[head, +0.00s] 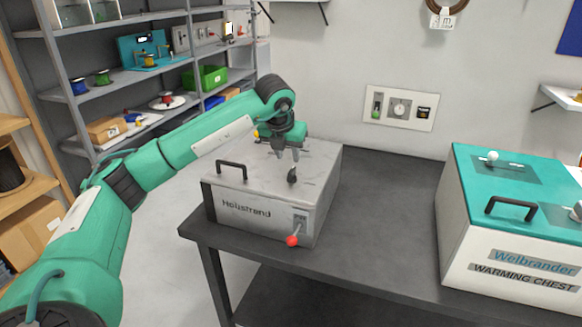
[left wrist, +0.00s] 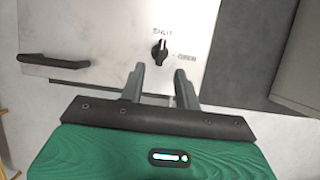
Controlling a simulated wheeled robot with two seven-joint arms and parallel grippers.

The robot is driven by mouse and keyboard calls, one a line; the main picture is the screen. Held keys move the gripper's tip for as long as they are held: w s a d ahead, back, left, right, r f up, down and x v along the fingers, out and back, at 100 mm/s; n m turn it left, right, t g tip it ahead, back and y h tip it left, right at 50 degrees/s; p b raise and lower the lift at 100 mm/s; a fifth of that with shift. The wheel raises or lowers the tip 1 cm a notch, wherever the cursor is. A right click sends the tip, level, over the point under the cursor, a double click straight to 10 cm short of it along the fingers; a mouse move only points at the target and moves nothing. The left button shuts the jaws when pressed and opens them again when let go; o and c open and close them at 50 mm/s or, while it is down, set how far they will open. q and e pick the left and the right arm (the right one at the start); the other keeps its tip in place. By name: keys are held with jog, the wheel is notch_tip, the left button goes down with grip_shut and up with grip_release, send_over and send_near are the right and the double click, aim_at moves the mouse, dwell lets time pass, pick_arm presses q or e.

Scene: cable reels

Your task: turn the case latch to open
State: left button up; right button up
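The metal case "Holustrand" (head: 255,195) stands on the dark table. Its black latch knob (head: 292,175) is on the lid near the right side. In the left wrist view the knob (left wrist: 160,48) lies between the marks SHUT, above it, and OPEN, to its right. Its narrow end points up toward SHUT. My left gripper (head: 287,155) points down over the lid just behind the knob. In the left wrist view its two fingers (left wrist: 160,73) are apart with nothing between them, and the knob shows just beyond the tips. My right gripper is out of view.
The lid has a black handle (head: 231,165); a red-ended lever (head: 293,240) is on the case front. A white and teal warming chest (head: 500,230) stands to the right, with bare table (head: 390,205) between. Shelves (head: 110,90) stand behind my left arm.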

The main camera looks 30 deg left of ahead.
aim_at(291, 170)
pick_arm(q)
jog(key=p+x, duration=0.1)
jog(key=x, duration=0.6)
jog(key=shift+w+f, duration=0.1)
grip_shut()
